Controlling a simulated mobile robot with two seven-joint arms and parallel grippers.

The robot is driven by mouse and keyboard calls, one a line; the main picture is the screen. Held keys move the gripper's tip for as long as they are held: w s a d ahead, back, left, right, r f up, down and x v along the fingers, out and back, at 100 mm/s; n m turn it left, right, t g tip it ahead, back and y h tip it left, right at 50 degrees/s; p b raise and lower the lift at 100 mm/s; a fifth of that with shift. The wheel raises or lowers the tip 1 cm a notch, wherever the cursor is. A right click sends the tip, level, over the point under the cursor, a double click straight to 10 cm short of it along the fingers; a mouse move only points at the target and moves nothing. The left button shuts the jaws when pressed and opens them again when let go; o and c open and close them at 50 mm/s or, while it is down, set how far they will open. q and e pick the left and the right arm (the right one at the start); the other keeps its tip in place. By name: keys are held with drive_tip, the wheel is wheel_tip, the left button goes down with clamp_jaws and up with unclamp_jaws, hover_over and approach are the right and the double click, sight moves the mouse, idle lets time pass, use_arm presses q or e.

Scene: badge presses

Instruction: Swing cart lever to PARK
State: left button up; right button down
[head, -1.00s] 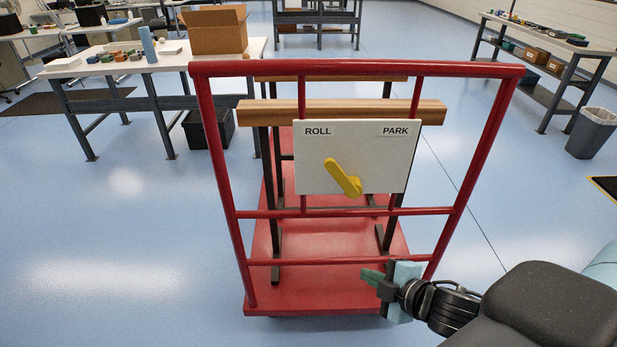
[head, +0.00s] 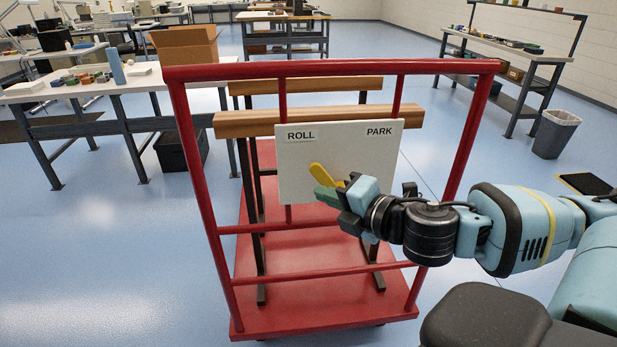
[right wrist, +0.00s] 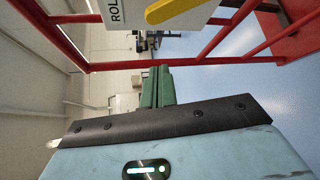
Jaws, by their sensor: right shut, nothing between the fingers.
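The white lever panel (head: 300,150) on the red cart frame reads ROLL at its upper left and PARK at its upper right. The yellow lever (head: 322,174) points up and left, toward the ROLL side. Its lower end is hidden behind my right gripper (head: 328,194). That gripper is shut and empty, its green fingers just below the lever's visible end in the head view. In the right wrist view the lever (right wrist: 172,10) shows at the top, with a gap in the picture above the green fingers (right wrist: 157,88). I cannot tell touch for certain. My left gripper is out of view.
The red cart (head: 320,300) carries wooden beams (head: 240,124) on dark supports behind its frame. Red rails (head: 330,68) surround the panel. A workbench with a cardboard box (head: 185,48) stands left, and a grey bin (head: 556,133) right. Blue floor around the cart is open.

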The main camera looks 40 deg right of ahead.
sight(329, 182)
drive_tip(key=shift+w, duration=0.2)
drive_tip(key=w+d, duration=0.2)
drive_tip(key=w, duration=0.5)
drive_tip(key=shift+w+d+f+p, duration=0.15)
drive_tip(key=shift+f+p, duration=0.25)
idle(0.7)
idle(0.4)
